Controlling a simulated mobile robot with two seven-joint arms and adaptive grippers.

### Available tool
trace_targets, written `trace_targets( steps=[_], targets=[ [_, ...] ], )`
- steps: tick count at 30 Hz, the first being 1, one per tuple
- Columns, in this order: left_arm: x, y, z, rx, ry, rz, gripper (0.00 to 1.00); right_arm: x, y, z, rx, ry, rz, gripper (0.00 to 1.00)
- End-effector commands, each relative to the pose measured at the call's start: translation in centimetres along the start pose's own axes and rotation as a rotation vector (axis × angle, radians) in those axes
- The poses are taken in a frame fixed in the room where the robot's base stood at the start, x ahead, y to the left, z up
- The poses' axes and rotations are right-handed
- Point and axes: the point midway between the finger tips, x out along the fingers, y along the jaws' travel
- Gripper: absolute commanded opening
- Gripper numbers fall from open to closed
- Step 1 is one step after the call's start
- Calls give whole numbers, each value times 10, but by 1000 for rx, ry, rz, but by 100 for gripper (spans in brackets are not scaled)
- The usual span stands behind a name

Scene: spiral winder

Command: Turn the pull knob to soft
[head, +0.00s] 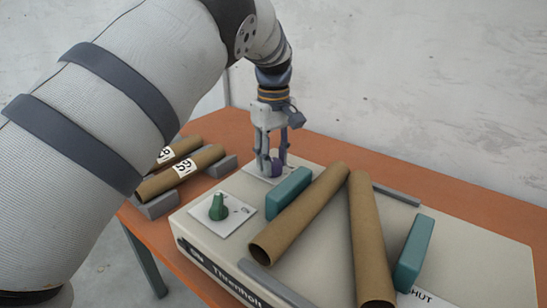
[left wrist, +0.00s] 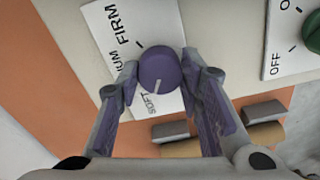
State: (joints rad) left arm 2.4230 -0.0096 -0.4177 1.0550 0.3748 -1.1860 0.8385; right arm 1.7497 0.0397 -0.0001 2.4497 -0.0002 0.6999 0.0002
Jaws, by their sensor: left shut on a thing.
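The pull knob is purple and round, and it stands on a white dial plate (left wrist: 108,30) with the words FIRM, a partly hidden word ending in UM, and SOFT. In the left wrist view the knob (left wrist: 159,68) has a white pointer line directed down at the SOFT label (left wrist: 149,106). In the head view the knob (head: 278,170) is at the far left part of the machine's top. My left gripper (head: 272,163) reaches down from above and is shut on the knob, a finger on either side. My right gripper is not in view.
The cream machine (head: 210,243) sits on an orange table (head: 472,212). A green knob (head: 218,207) with an OFF label is nearby. Two cardboard tubes (head: 300,215) lie between teal blocks (head: 289,192) on the machine. Labelled tubes (head: 182,172) rest on grey supports at left.

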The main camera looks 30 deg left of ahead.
Motion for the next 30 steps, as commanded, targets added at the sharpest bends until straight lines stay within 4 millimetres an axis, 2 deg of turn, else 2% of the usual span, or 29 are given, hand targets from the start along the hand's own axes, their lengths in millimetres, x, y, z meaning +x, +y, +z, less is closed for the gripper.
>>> trace_targets(
  steps=[16,17,19,27,30],
  targets=[
    [1,0,0,-25,-2,-1,6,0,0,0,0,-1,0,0],
    [1,0,0,-25,-2,-1,38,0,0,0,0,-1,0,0],
    [1,0,0,-24,-2,-2,54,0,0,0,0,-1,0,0],
    [0,0,0,-23,-1,-1,54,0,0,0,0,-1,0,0],
    [-8,1,0,-22,0,2,54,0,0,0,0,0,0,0]
  ],
)
